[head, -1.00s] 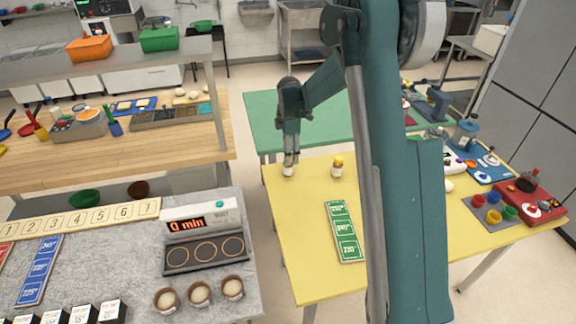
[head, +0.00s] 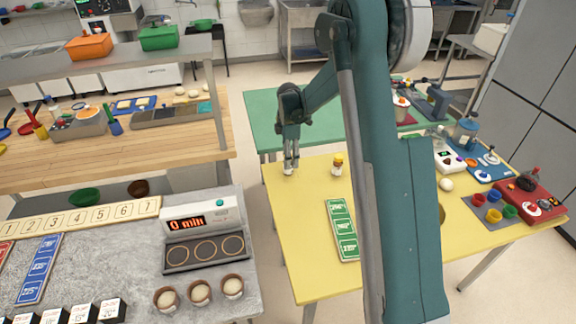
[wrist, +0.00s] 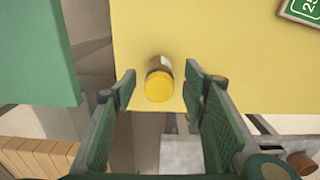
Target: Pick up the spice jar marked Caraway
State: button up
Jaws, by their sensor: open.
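A spice jar with a yellow lid (wrist: 159,84) stands near the edge of the yellow table in the wrist view. Its label is turned away and cannot be read. My gripper (wrist: 157,92) is open above it, with one green finger on each side and gaps between fingers and jar. In the head view, my gripper (head: 290,165) points down at the yellow table's far left part, and the jar there is mostly hidden by the fingers.
The yellow table (head: 300,230) carries a green number card (head: 342,230) nearer the front. A green table (head: 270,115) adjoins behind. A grey counter with a timer scale (head: 203,230) stands to the left across a gap. Toy-like devices (head: 530,195) crowd the right side.

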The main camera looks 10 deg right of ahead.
jog(key=shift+f, duration=0.1)
jog(key=shift+a+f+b, duration=0.15)
jog(key=shift+f+b, duration=0.15)
jog(key=shift+f, duration=2.2)
jog(key=c, duration=1)
